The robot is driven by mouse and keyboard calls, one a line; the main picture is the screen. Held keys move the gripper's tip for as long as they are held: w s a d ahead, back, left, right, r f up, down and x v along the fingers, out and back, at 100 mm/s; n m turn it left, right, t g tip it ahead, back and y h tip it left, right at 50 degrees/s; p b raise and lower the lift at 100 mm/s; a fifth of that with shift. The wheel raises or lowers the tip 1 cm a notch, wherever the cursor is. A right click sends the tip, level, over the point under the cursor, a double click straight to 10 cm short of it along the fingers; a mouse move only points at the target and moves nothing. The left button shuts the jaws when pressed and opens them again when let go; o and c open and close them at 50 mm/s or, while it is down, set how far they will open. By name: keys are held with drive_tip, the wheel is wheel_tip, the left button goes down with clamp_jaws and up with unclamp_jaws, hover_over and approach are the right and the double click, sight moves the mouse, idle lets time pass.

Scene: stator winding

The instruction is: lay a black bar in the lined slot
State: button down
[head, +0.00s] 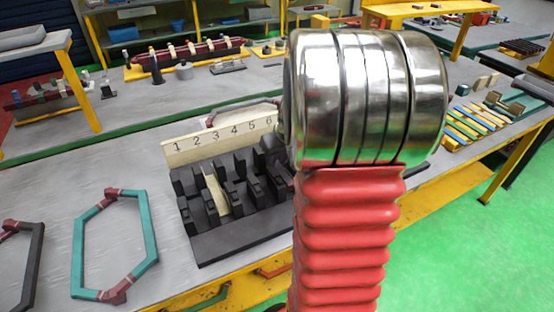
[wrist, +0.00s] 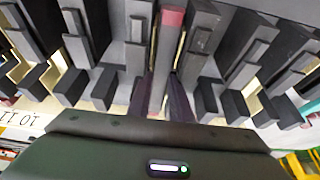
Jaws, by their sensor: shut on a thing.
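A dark grey bar with a dull red end (wrist: 165,58) is between the dark fingers of my gripper (wrist: 163,98), which is shut on it. In the wrist view it points away along the black slotted block (wrist: 215,60). Thin cream edges show on either side of it; I cannot tell whether it is above the slot or inside it. In the head view the slotted block (head: 235,245) stands on the bench, with a cream liner (head: 216,193) upright in one slot. My arm hides the gripper and the block's right side there.
A number plate (head: 222,137) marked 1 to 6 stands behind the block. A teal hexagonal coil (head: 78,250) and a black one (head: 35,268) lie to the left. Coloured strips (head: 478,122) lie at the right. The bench between the coil and the block is clear.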

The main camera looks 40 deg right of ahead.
drive_tip(key=shift+f, duration=0.25)
idle(0.3)
drive_tip(key=c, duration=1.5)
unclamp_jaws()
drive_tip(key=shift+r, duration=0.9)
drive_tip(key=shift+r, duration=3.65)
drive_tip(key=shift+r, duration=0.1)
wheel_tip(320, 180, up, 12)
drive_tip(key=r, duration=0.1)
hover_over(278, 165)
drive_tip(key=s+a, duration=0.2)
drive_tip(key=s, duration=0.3)
drive_tip(key=shift+d+f, duration=0.25)
drive_tip(key=shift+w, duration=0.1)
